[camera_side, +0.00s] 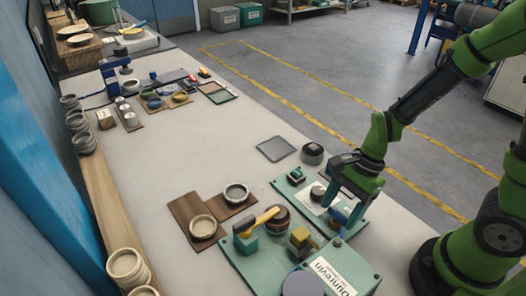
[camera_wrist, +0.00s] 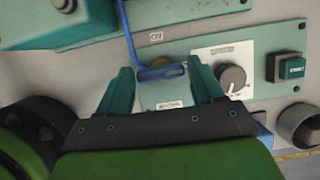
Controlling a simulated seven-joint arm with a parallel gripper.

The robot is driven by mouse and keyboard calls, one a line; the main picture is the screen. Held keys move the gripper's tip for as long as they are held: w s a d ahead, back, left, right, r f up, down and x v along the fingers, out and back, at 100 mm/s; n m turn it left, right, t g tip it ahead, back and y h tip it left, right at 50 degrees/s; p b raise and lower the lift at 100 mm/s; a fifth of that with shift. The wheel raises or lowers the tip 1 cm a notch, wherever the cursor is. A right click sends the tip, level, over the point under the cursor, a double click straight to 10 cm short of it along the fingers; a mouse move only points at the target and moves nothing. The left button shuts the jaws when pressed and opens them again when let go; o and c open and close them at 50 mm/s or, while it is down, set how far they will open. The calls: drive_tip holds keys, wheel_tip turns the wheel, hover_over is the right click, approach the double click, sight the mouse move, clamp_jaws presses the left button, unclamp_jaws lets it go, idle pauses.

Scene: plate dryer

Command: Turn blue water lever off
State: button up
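The blue water lever (camera_wrist: 160,73) shows in the wrist view in front of a brass-coloured fitting on a green panel (camera_wrist: 262,36). A thin blue rod or handle runs up from its left end. My gripper (camera_wrist: 158,69) has its two teal fingers apart, and the lever appears between the tips. I cannot tell whether a finger touches it. In the side view my gripper (camera_side: 340,196) points down over the right part of the green panel (camera_side: 284,187), and a blue part of the lever (camera_side: 341,214) shows just below the fingers, partly hidden.
A black dial (camera_wrist: 232,78) and a dark green push button (camera_wrist: 290,67) are right of the lever in the wrist view. A yellow-handled lever (camera_side: 262,219) stands on a nearer green unit (camera_side: 252,263). Bowls (camera_side: 203,227) sit on brown boards at left.

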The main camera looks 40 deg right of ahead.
drive_tip(key=shift+o, duration=1.4)
drive_tip(key=v, duration=1.7)
drive_tip(key=r+n+t+h, duration=0.1)
drive_tip(key=n+t, duration=0.1)
drive_tip(key=n, duration=0.2)
drive_tip(key=s+a+r+n+t, duration=0.1)
drive_tip(key=r+n+t, duration=0.1)
drive_tip(key=n, duration=0.3)
drive_tip(key=r+n+t+h, duration=0.1)
drive_tip(key=n+t, duration=0.2)
drive_tip(key=n, duration=0.2)
drive_tip(key=shift+s+a+r+h, duration=0.2)
drive_tip(key=shift+a+r+h, duration=0.1)
drive_tip(key=shift+r, duration=0.1)
